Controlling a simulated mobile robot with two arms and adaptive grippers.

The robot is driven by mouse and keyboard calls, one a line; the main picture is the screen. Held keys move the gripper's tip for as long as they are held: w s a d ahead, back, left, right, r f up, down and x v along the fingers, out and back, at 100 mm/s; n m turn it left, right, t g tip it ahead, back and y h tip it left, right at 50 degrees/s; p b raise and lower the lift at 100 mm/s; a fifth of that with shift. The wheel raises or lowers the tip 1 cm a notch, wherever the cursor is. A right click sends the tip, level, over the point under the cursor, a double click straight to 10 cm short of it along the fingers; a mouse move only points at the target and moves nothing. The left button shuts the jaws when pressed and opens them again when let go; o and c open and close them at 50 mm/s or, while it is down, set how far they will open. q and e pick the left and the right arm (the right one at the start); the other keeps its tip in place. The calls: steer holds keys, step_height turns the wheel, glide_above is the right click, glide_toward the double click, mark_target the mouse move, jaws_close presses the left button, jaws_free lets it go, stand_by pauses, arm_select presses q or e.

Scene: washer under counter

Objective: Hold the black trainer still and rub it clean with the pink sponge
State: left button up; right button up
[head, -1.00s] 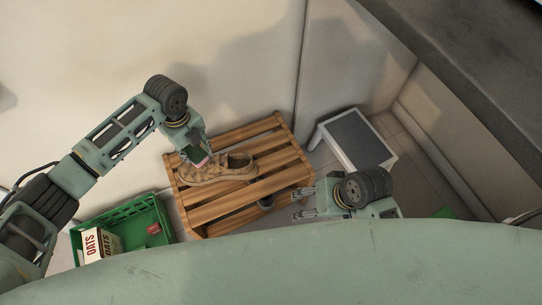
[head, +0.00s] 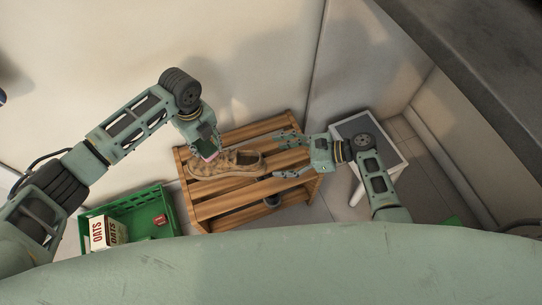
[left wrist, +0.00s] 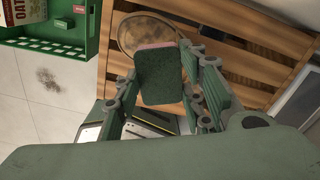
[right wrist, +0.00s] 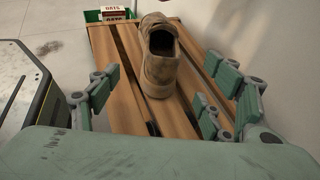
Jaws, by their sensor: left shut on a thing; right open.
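The trainer (head: 243,165) looks brown and dirty rather than black. It lies upright on the slatted wooden bench (head: 222,206), toe to the left in the head view. It also shows in the right wrist view (right wrist: 158,68), heel towards me. My left gripper (head: 208,151) is shut on the pink sponge (head: 210,157), over the trainer's toe; I cannot tell whether they touch. In the left wrist view the sponge (left wrist: 168,78) shows a dark green face and hides part of the toe. My right gripper (head: 280,154) is open and empty, to the right of the heel, apart from it.
A green crate (head: 166,196) holding an oats box (head: 108,234) and a small red item stands left of the bench. A white stool with a grey top (head: 392,150) stands to the right, behind my right arm. A dark round thing (head: 272,201) is low at the bench's front.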

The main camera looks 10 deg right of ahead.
mark_target(248, 161)
steer(key=x, duration=1.1)
steer(key=shift+a+f, duration=0.2)
steer(key=shift+a, duration=0.1)
steer(key=shift+c, duration=0.5)
steer(key=shift+s+f, duration=0.1)
steer(key=c, duration=1.4)
